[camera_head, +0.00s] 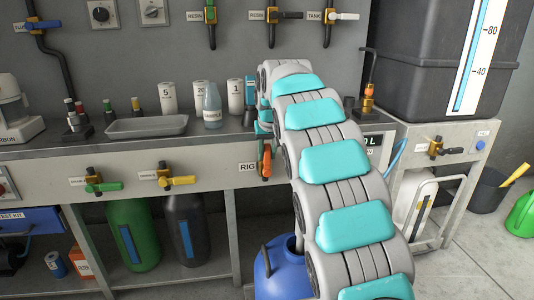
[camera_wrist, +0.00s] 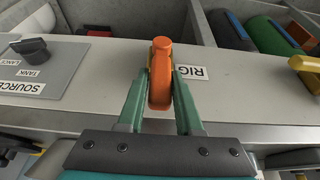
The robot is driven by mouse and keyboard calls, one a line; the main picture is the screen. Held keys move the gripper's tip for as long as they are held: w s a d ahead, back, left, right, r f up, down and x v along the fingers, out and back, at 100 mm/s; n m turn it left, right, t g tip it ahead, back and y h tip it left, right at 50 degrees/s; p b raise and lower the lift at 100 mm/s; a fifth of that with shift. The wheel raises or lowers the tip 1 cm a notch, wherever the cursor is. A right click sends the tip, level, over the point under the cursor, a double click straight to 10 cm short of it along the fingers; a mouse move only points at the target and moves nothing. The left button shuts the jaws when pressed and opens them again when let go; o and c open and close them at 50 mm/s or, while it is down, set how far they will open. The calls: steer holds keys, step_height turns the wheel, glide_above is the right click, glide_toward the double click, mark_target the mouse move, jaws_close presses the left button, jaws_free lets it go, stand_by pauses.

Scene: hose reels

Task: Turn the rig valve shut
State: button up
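The rig valve's orange handle (camera_head: 266,162) hangs straight down on the bench's front panel, just right of the RIG label (camera_head: 247,167). In the wrist view the orange handle (camera_wrist: 160,80) stands between my two green fingers, and the RIG label (camera_wrist: 191,72) shows upside down beside it. My gripper (camera_wrist: 160,92) has a finger close against each side of the handle and looks shut on it. In the head view my arm hides most of the gripper and the valve body.
Green-handled (camera_head: 103,187) and yellow-handled (camera_head: 178,181) valves sit left on the same panel. A metal tray (camera_head: 146,127) and several bottles stand on the bench. A blue container (camera_head: 282,270) is below. In the wrist view the SOURCE selector panel (camera_wrist: 40,75) lies left of the valve.

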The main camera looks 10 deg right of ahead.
jaws_close()
stand_by(1.0)
